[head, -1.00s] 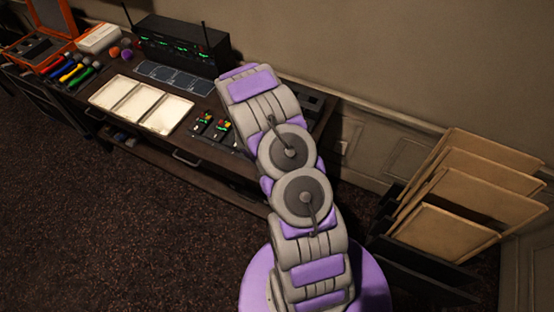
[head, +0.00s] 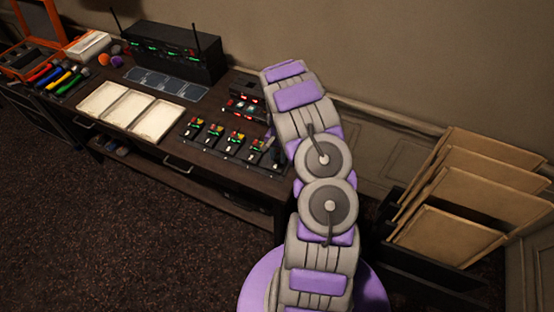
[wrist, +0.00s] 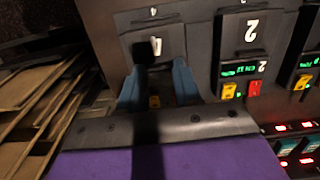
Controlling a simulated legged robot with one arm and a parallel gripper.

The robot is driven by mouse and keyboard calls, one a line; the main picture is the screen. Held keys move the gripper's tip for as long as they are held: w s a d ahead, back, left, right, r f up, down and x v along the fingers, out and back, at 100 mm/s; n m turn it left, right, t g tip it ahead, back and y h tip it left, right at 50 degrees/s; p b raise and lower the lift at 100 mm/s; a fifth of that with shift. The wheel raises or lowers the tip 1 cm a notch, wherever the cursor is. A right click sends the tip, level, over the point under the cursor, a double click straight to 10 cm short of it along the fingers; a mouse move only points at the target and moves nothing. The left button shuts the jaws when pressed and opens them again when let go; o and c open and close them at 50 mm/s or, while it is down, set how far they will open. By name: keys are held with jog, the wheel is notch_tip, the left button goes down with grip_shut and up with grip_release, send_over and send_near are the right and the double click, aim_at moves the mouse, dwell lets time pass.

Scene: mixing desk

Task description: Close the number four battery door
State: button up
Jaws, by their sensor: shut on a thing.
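In the wrist view, the number four battery door (wrist: 142,45) is a grey panel with a white 4, at the upper middle. It looks larger than the neighbouring panel marked 2 (wrist: 250,28); its exact tilt is hard to tell. My gripper (wrist: 156,70) has blue-grey fingers on either side of the number four pack, just below the panel. It is shut on this pack, with a bit of yellow showing between the fingers. A dark bar or shadow crosses the panel. In the head view my arm hides most of the gripper and this pack.
A row of packs with green and red lights (head: 232,140) stands near the desk's front edge. White trays (head: 130,108), a black receiver with antennas (head: 172,50) and coloured tools (head: 60,80) are to the left. Brown boards (head: 455,180) stand in a rack at right.

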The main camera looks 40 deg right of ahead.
jog(key=shift+d+f+y+b, duration=0.1)
jog(key=shift+f+y+b, duration=0.1)
jog(key=shift+y+b, duration=0.15)
dwell(0.4)
jog(key=o, duration=1.1)
jog(key=shift+w+d, duration=0.1)
jog(key=shift+d, duration=0.05)
jog(key=shift+c, duration=0.2)
jog(key=w+d+r+p, duration=0.1)
jog(key=d+r, duration=0.2)
jog(key=r, duration=1.4)
jog(key=shift+w, duration=0.2)
